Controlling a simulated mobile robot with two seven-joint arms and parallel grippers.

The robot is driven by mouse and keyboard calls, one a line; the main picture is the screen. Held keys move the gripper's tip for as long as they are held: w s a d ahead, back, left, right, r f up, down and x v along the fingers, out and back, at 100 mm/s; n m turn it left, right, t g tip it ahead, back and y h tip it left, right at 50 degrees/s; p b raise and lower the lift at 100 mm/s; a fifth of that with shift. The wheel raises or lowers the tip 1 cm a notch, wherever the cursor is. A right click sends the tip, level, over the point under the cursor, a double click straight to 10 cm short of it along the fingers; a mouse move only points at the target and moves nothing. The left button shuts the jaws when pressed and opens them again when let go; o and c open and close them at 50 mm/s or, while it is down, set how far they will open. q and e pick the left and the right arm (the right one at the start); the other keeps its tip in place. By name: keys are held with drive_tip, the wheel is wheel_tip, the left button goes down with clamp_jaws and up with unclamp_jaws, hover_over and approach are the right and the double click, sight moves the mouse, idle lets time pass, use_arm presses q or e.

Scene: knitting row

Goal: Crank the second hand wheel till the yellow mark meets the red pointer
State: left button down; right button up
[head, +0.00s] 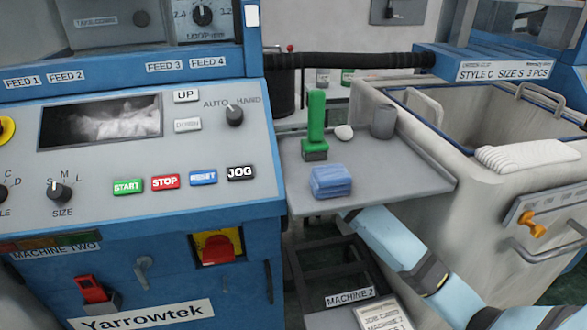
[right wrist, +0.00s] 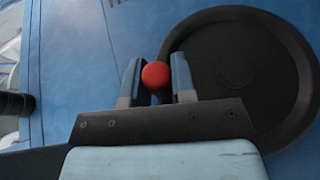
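In the right wrist view a large dark round hand wheel (right wrist: 238,75) stands against a blue panel. A round red knob (right wrist: 156,75) shows at its left rim. My right gripper (right wrist: 157,85) has one finger on each side of the knob, close against it, and appears shut on it. No yellow mark or red pointer can be made out. In the head view my right arm reaches in from the lower right under the grey tray; its gripper and the wheel are hidden there. My left gripper is not in view.
The blue machine's control panel (head: 200,130) fills the left of the head view. The grey side tray (head: 420,170) holds a green upright piece (head: 316,120) and a blue block (head: 331,181). A grey bin (head: 470,200) stands at the right, with a dark rack (head: 330,262) below the tray.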

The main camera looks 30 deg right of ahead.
clamp_jaws()
drive_tip(key=shift+s+f, duration=0.1)
